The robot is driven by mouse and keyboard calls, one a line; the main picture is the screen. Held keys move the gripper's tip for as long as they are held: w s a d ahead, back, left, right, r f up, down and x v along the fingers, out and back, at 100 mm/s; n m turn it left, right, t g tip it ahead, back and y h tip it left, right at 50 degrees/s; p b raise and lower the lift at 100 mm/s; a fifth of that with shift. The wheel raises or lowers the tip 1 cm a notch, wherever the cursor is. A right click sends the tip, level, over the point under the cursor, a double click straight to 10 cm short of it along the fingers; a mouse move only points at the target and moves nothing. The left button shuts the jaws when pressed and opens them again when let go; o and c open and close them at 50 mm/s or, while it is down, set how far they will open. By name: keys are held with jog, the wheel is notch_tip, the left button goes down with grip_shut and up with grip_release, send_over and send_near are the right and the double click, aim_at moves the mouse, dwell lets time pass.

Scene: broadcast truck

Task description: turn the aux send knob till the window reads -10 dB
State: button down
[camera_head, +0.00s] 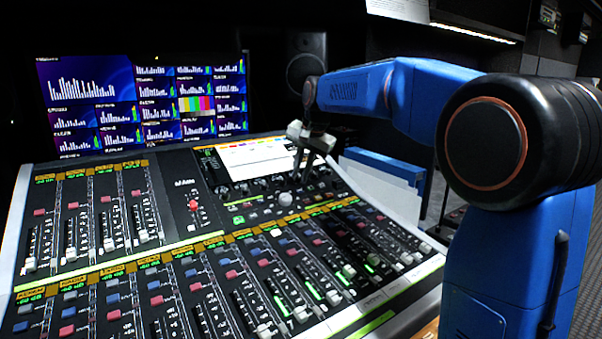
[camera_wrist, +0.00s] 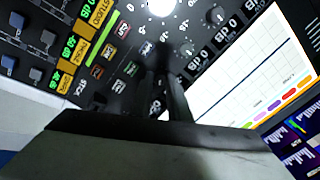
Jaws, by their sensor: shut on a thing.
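My gripper (camera_head: 299,178) reaches down to the upper panel of the mixing console, just below its inset screen. In the wrist view my gripper's two dark fingers (camera_wrist: 162,60) are close together on a small dark knob, taken to be the aux send knob. The fingers mostly hide the knob, and its pointer cannot be made out. Small dark windows (camera_wrist: 228,32) with pale digits lie between the knobs and the inset screen. They appear turned and too small to read surely, so I cannot tell the aux send reading.
The console (camera_head: 115,262) carries several rows of faders and coloured buttons. Its lit inset screen (camera_head: 258,158) lies beside my gripper. Other knobs (camera_head: 285,199) stand close by. A monitor wall (camera_head: 140,105) and a dark speaker (camera_head: 306,60) are behind.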

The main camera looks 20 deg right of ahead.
dwell(0.4)
jog(key=c, duration=1.7)
grip_release()
jog(key=shift+r, duration=0.1)
jog(key=v, duration=1.7)
jog(key=shift+d+r, duration=0.1)
jog(key=shift+r, duration=0.05)
